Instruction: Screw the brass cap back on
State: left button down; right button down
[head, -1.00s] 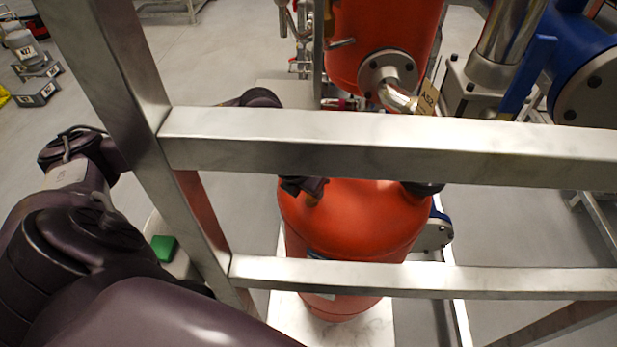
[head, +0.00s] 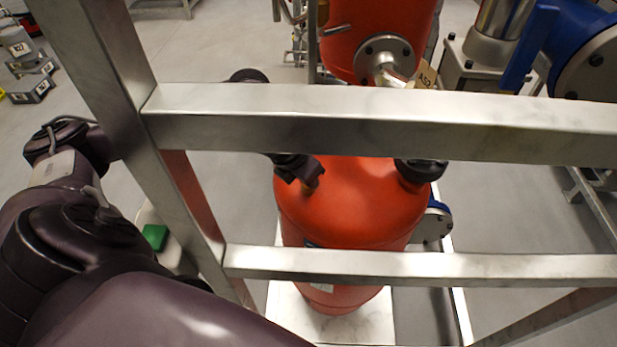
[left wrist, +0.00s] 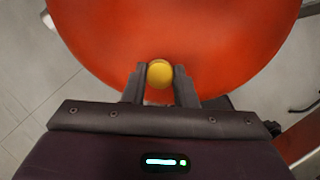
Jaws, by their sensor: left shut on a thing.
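The round yellow brass cap (left wrist: 159,73) sits between the two fingertips of my left gripper (left wrist: 158,80) in the left wrist view, over the orange-red tank (left wrist: 200,35). In the head view, my left gripper (head: 300,172) is at the upper left of the same tank (head: 350,205), shut on the cap, of which a small brownish bit (head: 314,183) shows. The cap is at the tank's top, but I cannot tell whether it is seated on a thread; its underside is hidden. My right gripper is not in view.
A steel frame stands close in front, with an upper rail (head: 380,122), a lower rail (head: 420,266) and a slanted post (head: 105,90). A black fitting (head: 421,170) is on the tank's right shoulder. Blue pipework (head: 590,50) stands at the upper right. Open floor lies to the left.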

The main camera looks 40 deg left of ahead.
pick_arm(q)
jog(key=shift+w+a+f+m+h+b, duration=0.1)
jog(key=shift+a+m+h+b, duration=0.15)
jog(key=shift+m+b, duration=0.55)
jog(key=shift+a+m+h+b, duration=0.2)
jog(key=shift+m+h+b, duration=0.05)
jog(key=shift+m+b, duration=0.55)
jog(key=m+g+h+b, duration=0.1)
jog(key=m+b, duration=0.1)
jog(key=m, duration=0.1)
jog(key=shift+m, duration=0.7)
jog(key=shift+m+g+h, duration=0.4)
jog(key=shift+m+g, duration=0.1)
jog(key=shift+m, duration=0.4)
jog(key=c, duration=1.5)
grip_release()
jog(key=shift+o, duration=0.5)
jog(key=shift+s+a, duration=0.15)
jog(key=shift+s, duration=0.05)
